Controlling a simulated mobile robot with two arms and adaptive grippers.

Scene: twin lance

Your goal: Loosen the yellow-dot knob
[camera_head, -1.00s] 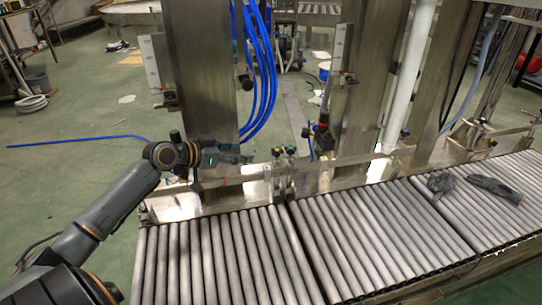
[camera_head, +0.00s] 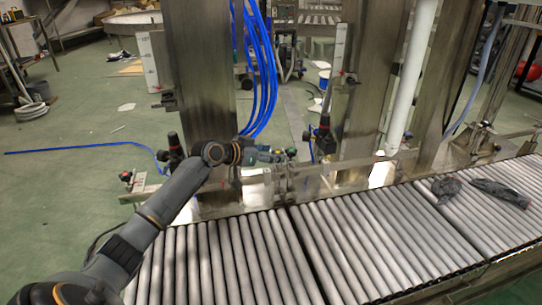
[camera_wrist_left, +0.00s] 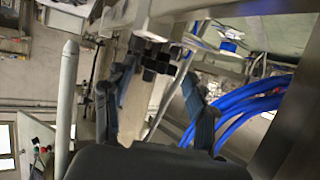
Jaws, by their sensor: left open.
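My left gripper (camera_head: 274,157) reaches in from the left, beside the small clamp knobs on the metal guide rail. A dark knob (camera_head: 291,152) shows just past its fingertips; any neighbouring knob is hidden behind the gripper. In the left wrist view, the gripper (camera_wrist_left: 158,74) is open, with a finger on each side. A cluster of black knobs (camera_wrist_left: 152,58) lies ahead, roughly between the fingertips. No yellow dot can be made out, so I cannot tell which knob carries it. I cannot tell whether the fingers touch a knob. My right gripper is not in view.
The roller conveyor (camera_head: 225,260) runs along the front. Steel posts (camera_head: 200,75) and blue hoses (camera_head: 265,80) stand behind the rail; the hoses also show in the left wrist view (camera_wrist_left: 245,100). Other knobs (camera_head: 127,177) sit at the left. Dark gloves (camera_head: 500,191) lie at the right.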

